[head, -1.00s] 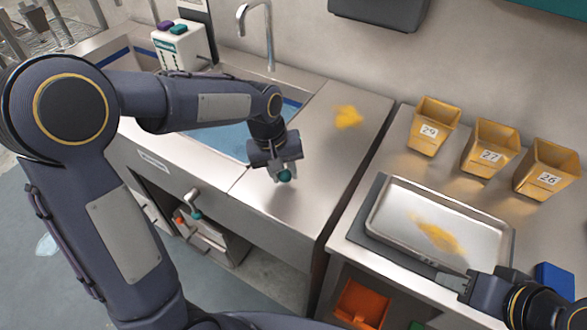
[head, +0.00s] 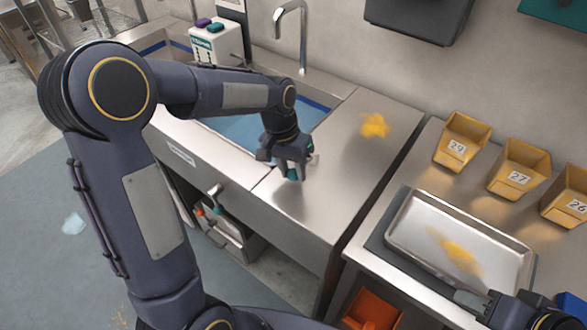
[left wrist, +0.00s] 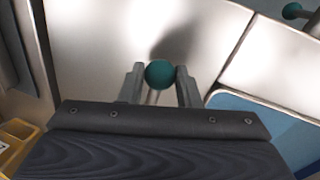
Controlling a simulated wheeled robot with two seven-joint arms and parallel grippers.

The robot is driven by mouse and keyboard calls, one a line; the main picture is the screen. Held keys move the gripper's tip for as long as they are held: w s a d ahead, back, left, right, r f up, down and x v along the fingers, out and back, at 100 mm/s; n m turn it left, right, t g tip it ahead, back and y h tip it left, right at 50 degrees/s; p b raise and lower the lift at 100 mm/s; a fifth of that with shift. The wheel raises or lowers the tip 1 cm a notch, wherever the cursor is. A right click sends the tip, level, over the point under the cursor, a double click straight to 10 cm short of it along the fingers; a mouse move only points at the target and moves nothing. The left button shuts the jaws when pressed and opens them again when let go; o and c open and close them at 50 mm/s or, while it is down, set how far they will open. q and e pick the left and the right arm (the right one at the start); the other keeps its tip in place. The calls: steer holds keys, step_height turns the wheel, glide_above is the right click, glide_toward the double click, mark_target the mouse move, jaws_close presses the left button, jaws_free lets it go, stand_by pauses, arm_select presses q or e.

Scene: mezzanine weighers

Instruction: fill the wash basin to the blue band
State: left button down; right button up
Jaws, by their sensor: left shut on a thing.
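The wash basin (head: 343,94) is sunk in the steel counter, with pale blue water (head: 238,131) in it. A darker blue band (head: 317,105) shows on its wall above the water. My arm hides part of the basin. The tap (head: 302,45) arches at its back; no stream is visible. My left gripper (head: 292,172) is at the counter just right of the basin, shut on a teal round knob (left wrist: 160,74). What the knob belongs to is largely hidden. My right gripper (head: 470,298) is by the tray's front edge; its fingers are unclear.
A second basin lies at the far left, near a white box (head: 216,47) with purple and teal tops. A lever with a teal knob (head: 220,210) is on the counter front. The steel tray (head: 400,235) and numbered yellow bins (head: 462,143) stand right. Yellow powder (head: 374,125) lies on the counter.

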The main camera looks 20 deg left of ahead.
arm_select(q)
steer(key=c, duration=1.1)
jaws_free()
steer(key=shift+o, duration=0.2)
step_height(320, 180, up, 8)
steer(key=a, duration=0.1)
steer(key=shift+a+f, duration=0.15)
steer(key=shift+a, duration=0.15)
